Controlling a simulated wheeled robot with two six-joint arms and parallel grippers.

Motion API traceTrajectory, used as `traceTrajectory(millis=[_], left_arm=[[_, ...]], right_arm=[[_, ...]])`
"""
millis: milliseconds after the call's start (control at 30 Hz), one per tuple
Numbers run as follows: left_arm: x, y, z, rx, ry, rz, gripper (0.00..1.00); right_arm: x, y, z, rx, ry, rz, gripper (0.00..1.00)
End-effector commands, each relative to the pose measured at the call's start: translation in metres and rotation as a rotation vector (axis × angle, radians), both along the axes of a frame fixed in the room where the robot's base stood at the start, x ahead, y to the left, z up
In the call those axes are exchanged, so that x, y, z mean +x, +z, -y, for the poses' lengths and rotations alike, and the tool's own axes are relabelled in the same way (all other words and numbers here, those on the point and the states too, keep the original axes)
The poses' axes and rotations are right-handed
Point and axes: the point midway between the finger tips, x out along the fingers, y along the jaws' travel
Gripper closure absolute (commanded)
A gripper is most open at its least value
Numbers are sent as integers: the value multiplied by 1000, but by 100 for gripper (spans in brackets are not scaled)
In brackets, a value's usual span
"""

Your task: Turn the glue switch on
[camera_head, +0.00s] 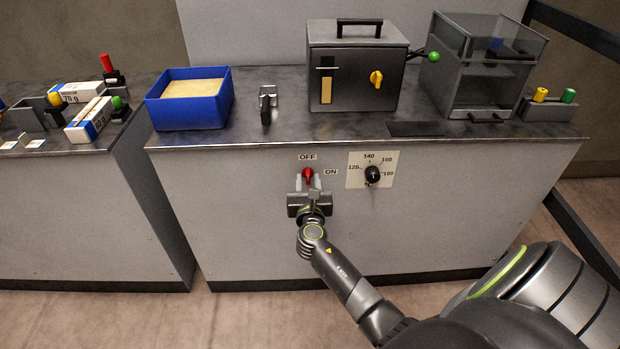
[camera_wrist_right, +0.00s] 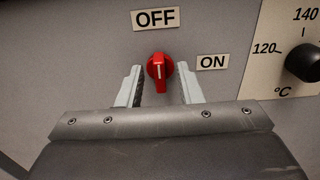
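The glue switch is a red rotary knob (camera_head: 308,174) on the front panel of the bench, below the OFF label (camera_head: 307,157) and left of the ON label (camera_head: 331,172). In the right wrist view the red knob (camera_wrist_right: 160,67) has its white line upright, toward OFF. My right gripper (camera_head: 308,183) is at the knob. In the right wrist view its fingers (camera_wrist_right: 160,88) stand open on either side of the knob, with a gap on both sides. My left gripper is not in view.
A black temperature dial (camera_head: 372,174) on a cream scale plate is right of the switch. On the bench top stand a blue tray (camera_head: 190,112), a grey box with a yellow knob (camera_head: 352,75) and a clear-sided case (camera_head: 485,65). The panel around the switch is otherwise clear.

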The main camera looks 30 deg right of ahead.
Motion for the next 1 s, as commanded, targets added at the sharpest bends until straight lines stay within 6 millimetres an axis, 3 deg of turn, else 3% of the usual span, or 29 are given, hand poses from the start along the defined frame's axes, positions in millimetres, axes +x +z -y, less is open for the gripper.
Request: traceTrajectory(millis=[167,433,867,1000], left_arm=[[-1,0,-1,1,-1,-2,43],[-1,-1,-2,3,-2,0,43],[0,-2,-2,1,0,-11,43],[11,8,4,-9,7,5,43]], right_arm=[[0,0,0,0,0,0,67],[0,0,0,0,0,0,100],[0,-1,0,42,0,27,100],[0,-1,1,107,1,66,100]])
